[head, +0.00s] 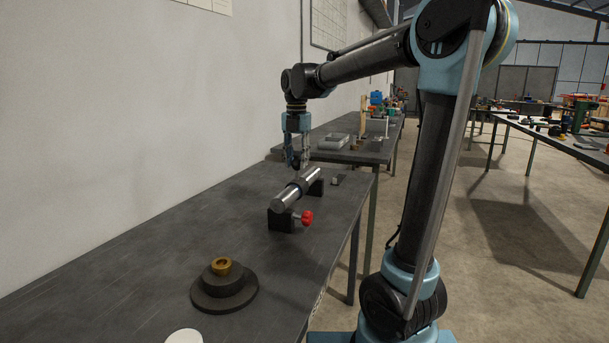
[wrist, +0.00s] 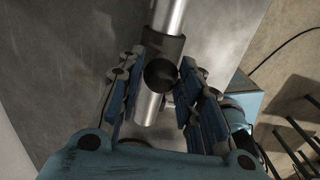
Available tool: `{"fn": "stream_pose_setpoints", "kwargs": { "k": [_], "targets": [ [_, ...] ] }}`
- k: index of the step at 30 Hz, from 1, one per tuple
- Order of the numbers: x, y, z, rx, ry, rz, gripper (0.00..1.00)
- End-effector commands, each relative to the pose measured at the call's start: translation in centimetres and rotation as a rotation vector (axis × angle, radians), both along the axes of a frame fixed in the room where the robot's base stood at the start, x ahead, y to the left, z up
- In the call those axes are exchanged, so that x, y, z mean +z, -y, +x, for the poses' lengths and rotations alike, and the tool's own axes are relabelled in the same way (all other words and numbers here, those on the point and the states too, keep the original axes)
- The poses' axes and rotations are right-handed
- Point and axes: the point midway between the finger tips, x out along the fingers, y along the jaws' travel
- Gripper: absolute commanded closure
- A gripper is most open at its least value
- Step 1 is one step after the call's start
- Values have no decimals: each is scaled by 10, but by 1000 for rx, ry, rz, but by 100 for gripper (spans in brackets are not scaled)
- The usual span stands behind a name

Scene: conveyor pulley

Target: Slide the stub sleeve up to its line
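A bright steel shaft (head: 284,201) lies across dark supports on the bench. A dark sleeve (head: 298,184) sits around the shaft. In the wrist view the sleeve (wrist: 164,44) carries a round dark stub (wrist: 160,73) that points toward the camera. The shaft (wrist: 148,108) shows on both sides of it. My gripper (head: 297,164) points down over the sleeve. Its two fingers (wrist: 162,68) stand on either side of the stub, very close to it. Whether the pads press on the stub cannot be made out. No line on the shaft can be made out.
A red knob (head: 304,218) sticks out from the near support (head: 280,221). A bronze ring (head: 221,266) stands on a dark stepped base (head: 225,291) nearer the camera. A white disc (head: 184,337) lies at the bottom edge. The bench (head: 140,262) left of the shaft is clear up to the wall.

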Motion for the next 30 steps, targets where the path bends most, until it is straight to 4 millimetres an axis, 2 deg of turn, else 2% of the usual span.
{"fn": "stream_pose_setpoints", "kwargs": {
  "k": [13, 30],
  "targets": [
    [2, 1, 0, 0, 0, -1, 49],
    [38, 1, 0, 0, -1, -2, 49]
  ]
}}
